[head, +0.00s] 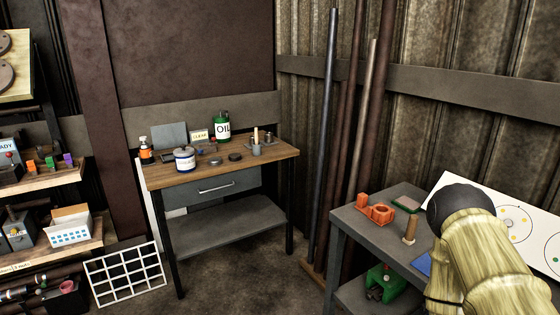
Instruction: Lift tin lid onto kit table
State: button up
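A wood-topped table with a drawer (170,178) stands against the back wall. A white and blue tin (185,160) stands upright on it, with a dark top. Two dark flat discs lie on the wood to its right, one nearer (215,161) and one farther (235,157); either may be a lid, I cannot tell which. A grey table (350,225) stands at the right. No label shows which table is the kit table. My arm crosses the lower right corner in front of the grey table; my gripper is not visible.
An OIL can (222,127), an orange bottle (146,150) and a small cup with tools (257,145) stand on the wooden table. The grey table holds orange parts (376,212) and a wooden-handled tool (410,231). A white grid rack (125,275) leans at left. Tall bars lean between the tables.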

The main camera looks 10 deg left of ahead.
aim_at(184, 152)
jog(key=u, duration=0.85)
jog(key=i, duration=1.7)
jog(key=u, duration=0.75)
